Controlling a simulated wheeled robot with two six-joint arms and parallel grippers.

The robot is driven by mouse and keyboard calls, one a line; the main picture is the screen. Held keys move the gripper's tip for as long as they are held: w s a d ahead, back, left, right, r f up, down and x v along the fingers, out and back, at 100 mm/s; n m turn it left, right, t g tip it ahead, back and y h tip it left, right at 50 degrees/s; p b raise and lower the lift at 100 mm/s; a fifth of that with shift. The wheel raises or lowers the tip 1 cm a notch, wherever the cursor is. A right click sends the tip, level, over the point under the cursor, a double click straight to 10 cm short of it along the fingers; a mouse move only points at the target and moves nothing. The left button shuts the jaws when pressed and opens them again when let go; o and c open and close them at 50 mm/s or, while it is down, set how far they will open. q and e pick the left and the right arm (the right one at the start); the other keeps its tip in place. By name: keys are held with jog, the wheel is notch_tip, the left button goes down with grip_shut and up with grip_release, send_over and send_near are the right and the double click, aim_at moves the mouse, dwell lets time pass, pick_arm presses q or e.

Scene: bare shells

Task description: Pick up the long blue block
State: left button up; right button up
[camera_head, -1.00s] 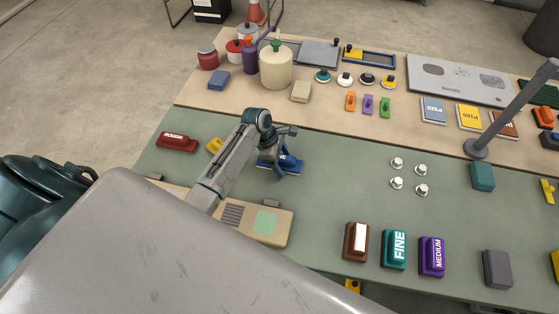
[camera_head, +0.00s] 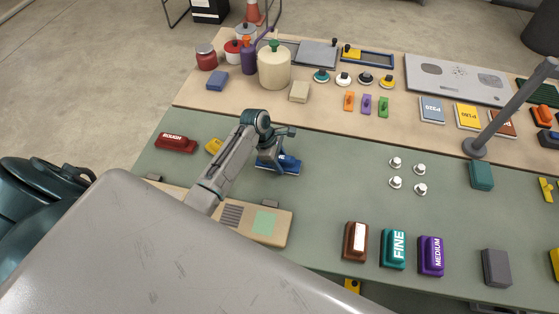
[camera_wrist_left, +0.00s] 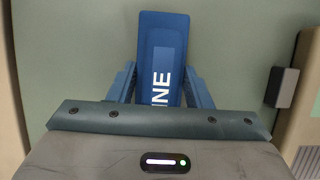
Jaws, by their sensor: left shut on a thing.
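The long blue block (camera_head: 290,166) lies on the green mat, left of the middle in the head view. In the left wrist view the blue block (camera_wrist_left: 162,45) points away from me and shows white letters ending in "INE". My left gripper (camera_head: 271,157) is down at the block. In the wrist view the blue fingers of the left gripper (camera_wrist_left: 161,92) are shut on the block, one on each side. The palm hides the block's near end. My right gripper is not in view.
A yellow piece (camera_head: 214,146) and a red "ROUGH" block (camera_head: 176,143) lie left of the arm. Several white knobs (camera_head: 396,182) stand to the right. The green mat (camera_head: 335,205) between is clear.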

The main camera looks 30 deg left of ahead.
aim_at(282, 157)
pick_arm(q)
jog(key=shift+r, duration=0.45)
notch_tip(282, 157, up, 2)
jog(key=shift+r+b, duration=0.15)
jog(key=shift+b, duration=0.85)
jog(key=shift+s+a+r, duration=0.2)
jog(key=shift+s+a, duration=0.05)
jog(key=shift+s, duration=0.35)
jog(key=s+a+b, duration=0.1)
jog(key=s, duration=0.3)
jog(key=s+a+r+b, duration=0.1)
jog(key=s, duration=0.3)
jog(key=s+a+b, duration=0.1)
jog(key=s+a, duration=0.1)
jog(key=s, duration=0.2)
jog(key=shift+s+r+b, duration=0.25)
jog(key=shift+b, duration=0.1)
jog(key=shift+s+a+r, duration=0.15)
jog(key=shift+s, duration=0.65)
